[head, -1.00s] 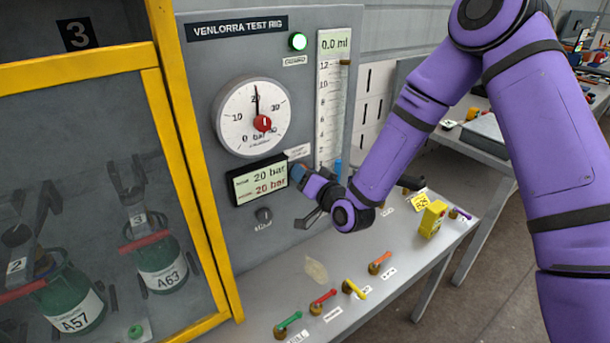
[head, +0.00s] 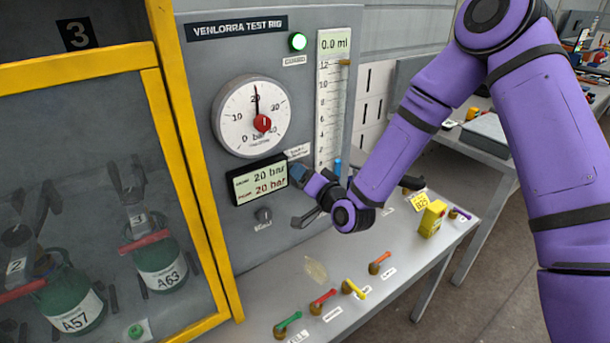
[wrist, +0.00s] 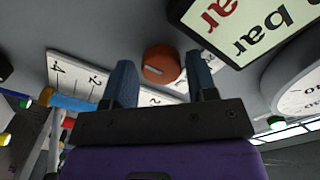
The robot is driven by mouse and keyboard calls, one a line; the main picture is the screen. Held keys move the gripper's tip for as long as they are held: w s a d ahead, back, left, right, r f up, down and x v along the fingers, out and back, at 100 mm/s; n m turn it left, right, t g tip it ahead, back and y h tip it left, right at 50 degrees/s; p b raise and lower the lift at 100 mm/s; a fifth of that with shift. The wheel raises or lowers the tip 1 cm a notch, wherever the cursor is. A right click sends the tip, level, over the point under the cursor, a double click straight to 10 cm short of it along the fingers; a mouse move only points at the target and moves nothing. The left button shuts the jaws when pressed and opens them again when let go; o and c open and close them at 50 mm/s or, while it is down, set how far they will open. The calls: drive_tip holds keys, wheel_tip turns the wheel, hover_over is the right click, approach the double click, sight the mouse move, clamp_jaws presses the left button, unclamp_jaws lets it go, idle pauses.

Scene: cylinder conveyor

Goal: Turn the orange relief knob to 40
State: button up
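The orange relief knob (wrist: 161,62) shows in the wrist view on the grey panel, with a pale pointer line on its face. My gripper (wrist: 161,72) is open, with one blue-grey finger on each side of the knob. There is a visible gap at the left finger; contact at the right finger is unclear. In the head view my gripper (head: 298,172) is at the panel just right of the pressure display (head: 259,182) and hides the knob. The display reads 20 bar on both lines. The round gauge (head: 238,108) has its black needle near 20.
A level scale (head: 330,90) stands right of the gauge, with a blue part below it. A small dark knob (head: 264,215) is under the display. Several coloured valve levers and a yellow box (head: 433,218) sit on the bench. A yellow-framed cabinet (head: 190,180) stands left.

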drive_tip(key=v, duration=1)
drive_tip(key=shift+s+d, duration=0.25)
drive_tip(key=shift+s, duration=0.05)
drive_tip(key=shift+r, duration=0.1)
drive_tip(key=s+d+r+n+g+h, duration=0.1)
drive_tip(key=d+r+n+g+h, duration=0.2)
drive_tip(key=d+r, duration=0.45)
drive_tip(key=s+d+r+n+g+h, duration=0.1)
drive_tip(key=s+d+r+g+h, duration=0.1)
drive_tip(key=d+r+h, duration=0.45)
drive_tip(key=s+d+r+g, duration=0.1)
drive_tip(key=s+d+r, duration=0.2)
drive_tip(key=s, duration=0.4)
drive_tip(key=s+d+r+m+g, duration=0.1)
drive_tip(key=s+d+r+g, duration=0.1)
drive_tip(key=s, duration=0.6)
drive_tip(key=s+d+r+g, duration=0.1)
drive_tip(key=s+d+r, duration=0.3)
drive_tip(key=s+r, duration=0.2)
drive_tip(key=shift+s+r+m+g, duration=0.3)
drive_tip(key=shift+s+r+g, duration=0.1)
drive_tip(key=shift+s, duration=0.3)
